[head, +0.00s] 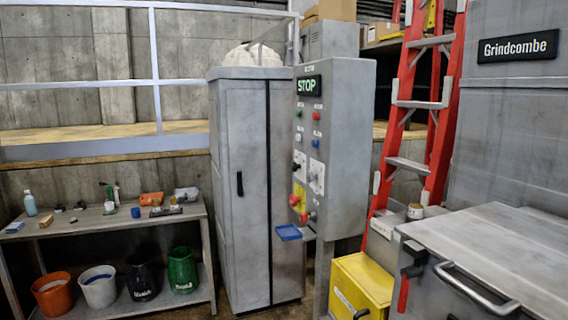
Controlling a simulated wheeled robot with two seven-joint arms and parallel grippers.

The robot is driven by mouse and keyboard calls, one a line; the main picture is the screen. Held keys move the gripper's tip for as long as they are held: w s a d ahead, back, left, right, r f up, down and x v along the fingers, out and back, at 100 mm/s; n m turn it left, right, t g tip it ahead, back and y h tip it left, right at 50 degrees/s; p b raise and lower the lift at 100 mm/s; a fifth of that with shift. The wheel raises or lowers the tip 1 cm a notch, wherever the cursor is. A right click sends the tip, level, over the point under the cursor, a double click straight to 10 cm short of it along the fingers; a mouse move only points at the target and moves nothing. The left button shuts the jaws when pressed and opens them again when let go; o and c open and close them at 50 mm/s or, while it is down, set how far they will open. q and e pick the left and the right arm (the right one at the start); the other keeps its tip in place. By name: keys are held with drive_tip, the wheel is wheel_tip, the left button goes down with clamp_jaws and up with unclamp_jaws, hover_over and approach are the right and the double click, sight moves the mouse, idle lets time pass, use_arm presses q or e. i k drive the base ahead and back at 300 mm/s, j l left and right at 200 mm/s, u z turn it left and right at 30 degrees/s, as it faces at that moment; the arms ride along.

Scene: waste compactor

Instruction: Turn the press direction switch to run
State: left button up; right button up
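The grey control box (341,150) stands in the middle of the head view, its front face turned to the left and seen at a slant. A lit STOP display (309,86) is at its top. Small green, red, white and blue buttons sit below the display. Two white plates with dark rotary switches are lower down: a left switch (297,167) and a right switch (315,177). The labels are too small to read, so I cannot tell which is the press direction switch or where it points. Neither of my grippers is in view.
A red emergency knob (294,201) and a blue tray (288,232) are low on the box. A grey cabinet (240,190) stands left of it. A yellow bin (362,285) is below, and a grey machine with a handle (500,260) fills the right front. A red ladder (447,110) leans behind.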

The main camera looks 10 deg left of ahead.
sight(295, 166)
drive_tip(key=i+j, duration=0.3)
drive_tip(key=i+j+z, duration=0.1)
drive_tip(key=i+j, duration=0.2)
drive_tip(key=j, duration=0.15)
drive_tip(key=i+j, duration=0.3)
drive_tip(key=i+j+z, duration=0.15)
drive_tip(key=j, duration=0.3)
drive_tip(key=i+j, duration=0.35)
drive_tip(key=i+j+z, duration=0.1)
drive_tip(key=i+j, duration=0.2)
drive_tip(key=j, duration=0.2)
